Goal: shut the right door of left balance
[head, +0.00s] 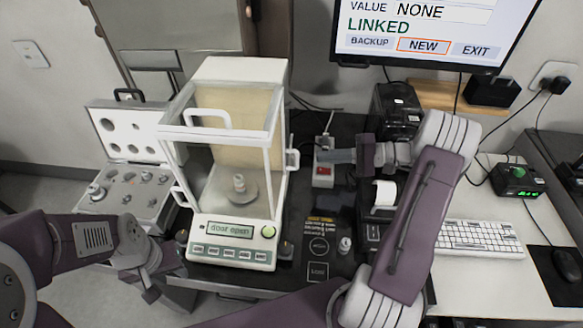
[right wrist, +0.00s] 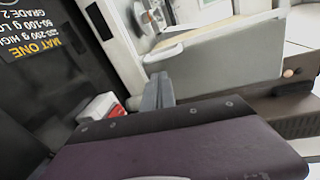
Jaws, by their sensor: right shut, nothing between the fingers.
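The left balance (head: 232,228) is a white weighing balance with a glass chamber, and its display reads "door open". A small metal weight (head: 239,184) stands on its pan. The right door's handle (head: 292,160) sticks out from the chamber's right side; in the right wrist view a pale handle (right wrist: 165,52) shows beside the glass side (right wrist: 215,62). My right gripper (head: 322,156) is shut and empty, to the right of that handle and apart from it in the head view. Its fingers (right wrist: 158,92) lie just below the handle in the right wrist view. My left gripper (head: 150,284) is low at the left; its fingers are unclear.
A grey box with a red switch (head: 324,174) stands close under my right gripper. An open weight case (head: 128,180) is left of the balance. A small weight (head: 345,244) stands on the dark mat. A black printer (head: 398,110), keyboard (head: 480,238) and monitor (head: 430,30) are at the right.

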